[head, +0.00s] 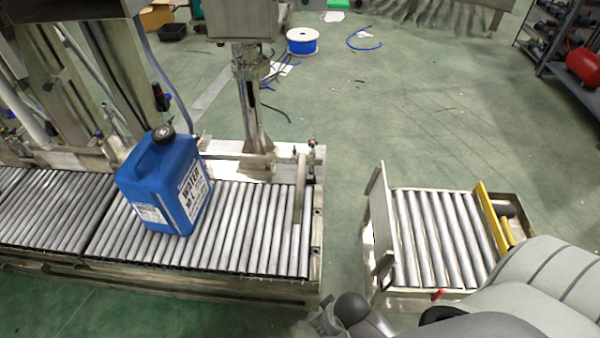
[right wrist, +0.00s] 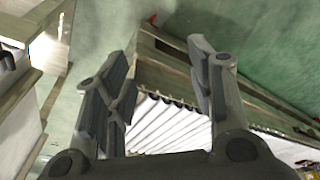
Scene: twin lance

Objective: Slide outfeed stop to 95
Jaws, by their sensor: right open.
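At the right end of the roller conveyor (head: 252,228), an upright metal plate (head: 299,190) stands across the rollers, with a small clamp or bracket (head: 312,165) beside its far end. I cannot tell for sure that this plate is the outfeed stop; no scale or number is readable. My right gripper (head: 320,318) is at the bottom of the head view, low in front of the conveyor's near right corner and apart from the plate. In the right wrist view the right gripper (right wrist: 148,62) is open and empty, with rollers (right wrist: 170,125) beyond its fingers. My left gripper is out of view.
A blue water jug (head: 172,185) stands on the conveyor, left of the plate. A separate short roller table (head: 435,240) with a metal side plate (head: 380,225) and a yellow bar (head: 492,218) stands right, across a floor gap. A post (head: 248,100) rises behind the conveyor.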

